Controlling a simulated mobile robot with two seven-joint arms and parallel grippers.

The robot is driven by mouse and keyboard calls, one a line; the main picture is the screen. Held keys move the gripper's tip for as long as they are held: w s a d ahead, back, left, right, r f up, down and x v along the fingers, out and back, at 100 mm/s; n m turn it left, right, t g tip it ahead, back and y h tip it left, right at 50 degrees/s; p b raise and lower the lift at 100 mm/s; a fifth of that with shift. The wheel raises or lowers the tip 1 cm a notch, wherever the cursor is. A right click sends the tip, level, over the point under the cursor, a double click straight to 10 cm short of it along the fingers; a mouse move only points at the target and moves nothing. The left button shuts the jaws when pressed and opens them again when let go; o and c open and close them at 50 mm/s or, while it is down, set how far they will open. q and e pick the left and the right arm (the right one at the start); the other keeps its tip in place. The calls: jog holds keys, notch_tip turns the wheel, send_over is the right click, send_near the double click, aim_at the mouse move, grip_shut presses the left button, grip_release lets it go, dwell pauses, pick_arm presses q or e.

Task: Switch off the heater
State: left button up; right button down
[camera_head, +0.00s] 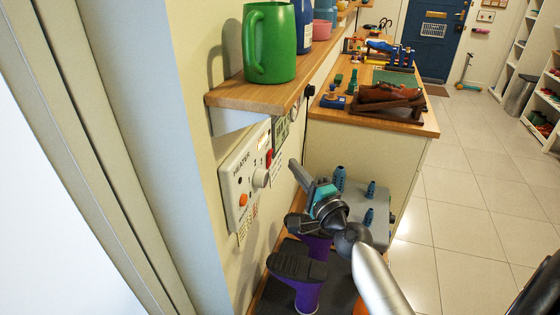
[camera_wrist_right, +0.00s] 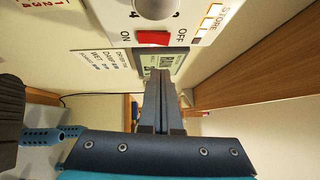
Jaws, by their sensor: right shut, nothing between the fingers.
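The white heater panel (camera_head: 232,185) is on the wall at left, below the shelf. It has a white knob (camera_head: 260,178), an orange round spot (camera_head: 243,200) and a red switch (camera_head: 269,158). In the right wrist view the red switch (camera_wrist_right: 152,38) sits between the words ON at left and OFF at right, under the knob (camera_wrist_right: 155,8). My right gripper (camera_head: 294,166) is shut and empty, to the right of the panel. In the right wrist view its fingertips (camera_wrist_right: 160,74) are below the switch, with a visible gap. My left gripper is not in view.
A wooden shelf (camera_head: 222,98) with a green mug (camera_head: 270,43) overhangs the panel. Purple boots (camera_head: 308,296) and a grey box with blue pegs (camera_head: 378,228) are below my right gripper. A wooden counter (camera_head: 425,124) stands behind. The tiled floor at right is clear.

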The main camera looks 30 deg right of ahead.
aim_at(270, 159)
jog(key=w+a, duration=0.1)
jog(key=w, duration=0.1)
jog(key=w+a+p, duration=0.1)
jog(key=shift+w+a+r, duration=0.1)
jog(key=shift+a+r, duration=0.15)
jog(key=shift+a, duration=0.05)
jog(key=shift+w+a+r+n+p, duration=0.15)
jog(key=shift+n+p, duration=0.15)
jog(key=shift+p, duration=0.75)
